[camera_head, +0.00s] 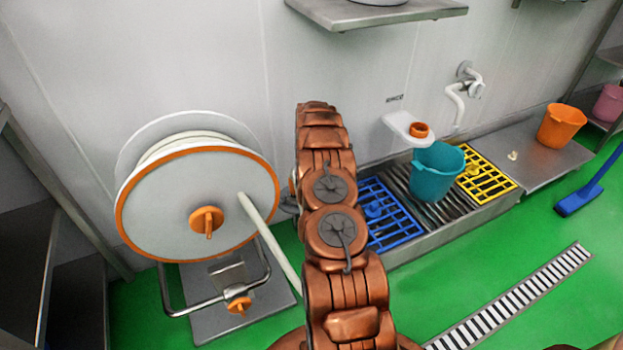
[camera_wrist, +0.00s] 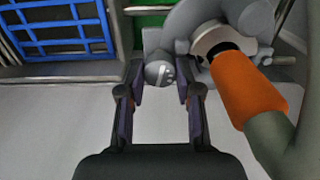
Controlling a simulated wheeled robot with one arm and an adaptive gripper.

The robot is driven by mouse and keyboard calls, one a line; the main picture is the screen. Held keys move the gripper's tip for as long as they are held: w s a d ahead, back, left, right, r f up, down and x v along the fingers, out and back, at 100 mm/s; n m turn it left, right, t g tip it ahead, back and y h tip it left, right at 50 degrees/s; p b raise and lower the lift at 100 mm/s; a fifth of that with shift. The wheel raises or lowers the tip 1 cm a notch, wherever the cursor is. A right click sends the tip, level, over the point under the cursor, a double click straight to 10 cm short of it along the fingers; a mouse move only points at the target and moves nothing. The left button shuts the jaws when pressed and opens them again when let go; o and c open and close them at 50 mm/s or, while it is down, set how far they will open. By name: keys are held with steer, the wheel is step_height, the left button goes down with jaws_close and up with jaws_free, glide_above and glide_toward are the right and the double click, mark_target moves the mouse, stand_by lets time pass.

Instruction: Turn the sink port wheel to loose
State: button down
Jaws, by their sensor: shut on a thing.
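In the wrist view, my gripper (camera_wrist: 161,86) has its two dark fingers on either side of a grey rounded part with a pale mark, which looks like the sink port wheel (camera_wrist: 158,72). The fingers are shut on it. The wheel sits on a grey fitting (camera_wrist: 190,22) with a pale ring. An orange sleeve (camera_wrist: 243,88) with a dark grey-green hose end (camera_wrist: 280,145) joins this fitting, close beside the right finger. In the head view my arm hides the wheel and most of my gripper.
A hose reel (camera_head: 170,205) stands left of my arm. A blue grate (camera_head: 390,213), a teal bucket (camera_head: 436,172) and a yellow grate (camera_head: 487,176) are on the low steel sink to the right. An orange bucket (camera_head: 560,126) stands further right.

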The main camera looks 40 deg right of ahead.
steer(key=n, duration=0.3)
steer(key=n+p, duration=0.1)
steer(key=shift+s+a+f+n, duration=0.1)
steer(key=shift+s+n, duration=0.15)
steer(key=shift+n, duration=0.05)
steer(key=shift+n+p, duration=0.3)
steer(key=shift+n, duration=1.7)
steer(key=shift+f, duration=0.1)
steer(key=c, duration=0.8)
jaws_free()
steer(key=shift+w, duration=0.15)
